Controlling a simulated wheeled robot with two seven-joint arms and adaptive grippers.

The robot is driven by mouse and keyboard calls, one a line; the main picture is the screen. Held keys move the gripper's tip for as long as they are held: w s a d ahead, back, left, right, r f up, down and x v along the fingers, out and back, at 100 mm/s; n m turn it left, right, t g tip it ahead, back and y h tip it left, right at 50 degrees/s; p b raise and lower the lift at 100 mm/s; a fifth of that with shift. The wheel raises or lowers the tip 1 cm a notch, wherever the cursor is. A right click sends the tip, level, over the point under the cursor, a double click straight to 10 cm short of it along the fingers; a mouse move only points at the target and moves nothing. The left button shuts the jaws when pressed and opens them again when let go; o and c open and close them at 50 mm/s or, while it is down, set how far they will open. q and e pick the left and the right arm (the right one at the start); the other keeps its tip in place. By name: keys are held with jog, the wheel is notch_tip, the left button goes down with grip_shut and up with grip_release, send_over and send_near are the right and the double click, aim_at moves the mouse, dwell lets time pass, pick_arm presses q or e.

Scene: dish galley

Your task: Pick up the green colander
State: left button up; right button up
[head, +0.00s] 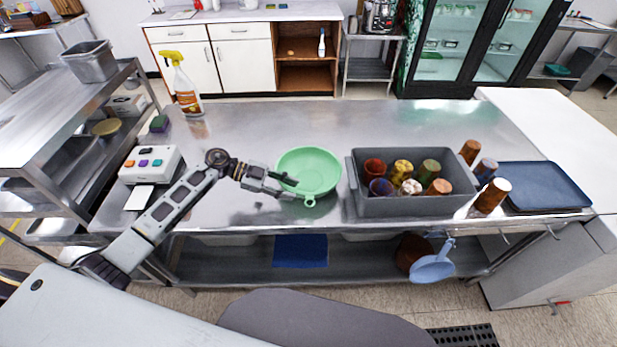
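The green colander (314,167) sits upright on the steel table, left of the grey bin. It is round and light green, with a small looped tab on its near rim. My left gripper (292,188) reaches in from the left to the colander's near-left rim. Its two fingers show a gap between them, and the tips overlap the rim in the picture. I cannot tell whether they touch it. My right gripper is not in view.
A grey bin (408,207) holding several coloured cups stands right of the colander. Loose cups and a blue tray (545,186) lie farther right. A spray bottle (185,88) and a white button box (151,163) are at left. The table behind the colander is clear.

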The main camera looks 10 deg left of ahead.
pick_arm(q)
jog(key=shift+x, duration=1.05)
grip_shut()
